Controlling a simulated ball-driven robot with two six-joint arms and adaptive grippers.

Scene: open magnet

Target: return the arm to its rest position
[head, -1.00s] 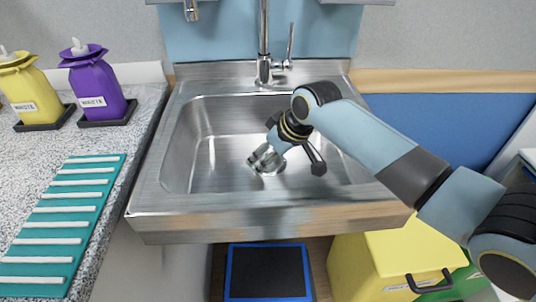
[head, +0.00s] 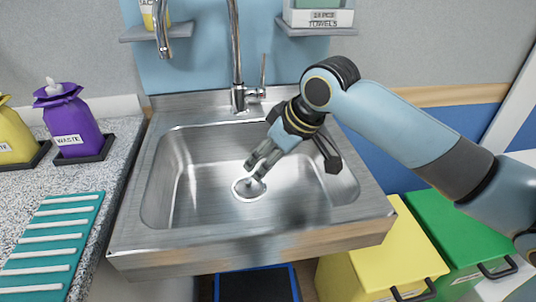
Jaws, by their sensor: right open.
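My right gripper (head: 262,160) is over the sink basin, seen in the head view. Its fingers point down and to the left, near the round drain (head: 249,188). It is open, and I see nothing between its fingers. My right arm comes in from the right side and reaches over the right rim of the steel sink (head: 180,247). A dark part hangs from the wrist on the right side of the gripper. My left gripper is not in view.
The faucet (head: 237,60) rises behind the basin, close to the wrist. Shelves with a towel box (head: 318,15) hang above. A purple waste bag (head: 72,125) and a teal ribbed mat (head: 45,245) are on the left counter. Yellow (head: 375,265) and green (head: 455,235) bins stand below right.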

